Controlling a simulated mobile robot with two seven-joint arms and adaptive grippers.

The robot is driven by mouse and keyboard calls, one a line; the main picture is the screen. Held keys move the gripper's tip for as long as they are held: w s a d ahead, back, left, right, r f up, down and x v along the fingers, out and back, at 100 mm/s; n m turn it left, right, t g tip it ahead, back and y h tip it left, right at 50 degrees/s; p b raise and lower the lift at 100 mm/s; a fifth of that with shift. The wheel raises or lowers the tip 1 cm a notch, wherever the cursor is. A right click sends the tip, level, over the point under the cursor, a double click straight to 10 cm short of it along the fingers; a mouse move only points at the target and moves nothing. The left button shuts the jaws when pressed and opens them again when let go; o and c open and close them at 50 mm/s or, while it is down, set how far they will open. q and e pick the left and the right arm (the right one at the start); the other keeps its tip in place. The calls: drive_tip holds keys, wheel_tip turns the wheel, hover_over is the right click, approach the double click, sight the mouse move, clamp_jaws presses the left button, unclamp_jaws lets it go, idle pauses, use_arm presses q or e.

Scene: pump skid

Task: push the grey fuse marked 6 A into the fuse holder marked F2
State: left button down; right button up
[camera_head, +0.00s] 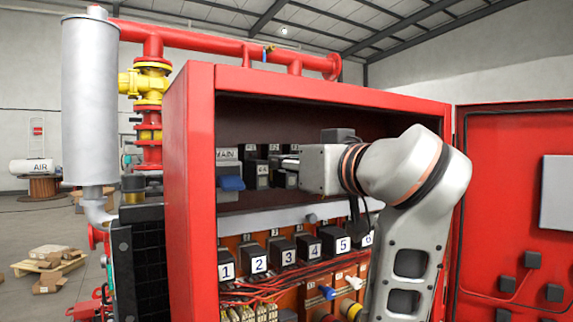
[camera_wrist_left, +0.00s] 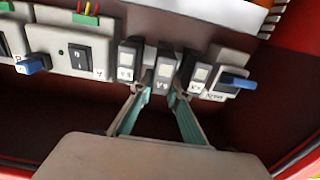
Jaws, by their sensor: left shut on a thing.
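My left gripper (camera_head: 286,161) reaches into the red cabinet at the upper row of fuse holders. In the left wrist view its two teal fingers (camera_wrist_left: 160,94) are shut on the grey fuse (camera_wrist_left: 162,76), whose pale label reads upside down as 6 A. This fuse is the middle one of three side by side, at the place of holder F2 (camera_head: 275,147). It is lined up with the holder front; I cannot tell how deep it sits. A neighbouring fuse stands close on each side, one (camera_wrist_left: 196,75) towards the main switch and one (camera_wrist_left: 127,62) away from it. My right gripper is not in view.
The main switch with its blue handle (camera_head: 231,184) is left of the fuses. A numbered row of dark blocks (camera_head: 288,252) and red wires lie below. The red cabinet side wall (camera_head: 202,200) and open door (camera_head: 510,200) bound the space.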

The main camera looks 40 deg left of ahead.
use_arm(q)
drive_tip(key=shift+w+a, duration=0.1)
drive_tip(key=shift+a, duration=0.3)
drive_tip(key=shift+w+a, duration=0.1)
drive_tip(key=shift+a, duration=0.2)
idle(0.6)
drive_tip(key=c, duration=1.8)
unclamp_jaws()
drive_tip(key=shift+c, duration=0.2)
drive_tip(key=shift+d, duration=0.15)
